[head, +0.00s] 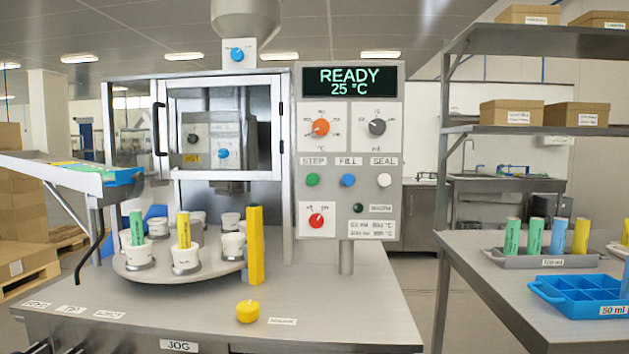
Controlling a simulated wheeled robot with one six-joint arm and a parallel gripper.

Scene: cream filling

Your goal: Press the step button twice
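The control panel (390,215) stands upright on a post at the right end of the machine table. Its green step button (313,180) sits under a label reading STEP, at the left of a row of three. A blue button (348,180) under FILL and a white button (384,180) under SEAL are beside it. The display (350,81) reads READY and 25 °C. My gripper is not in view, and nothing covers the buttons.
A round turntable (160,277) carries several white cups, some holding green or yellow tubes. A yellow post (256,245) and yellow knob (247,311) stand in front. The glass door (220,130) appears shut. A side table (480,250) holds a blue tray (545,296).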

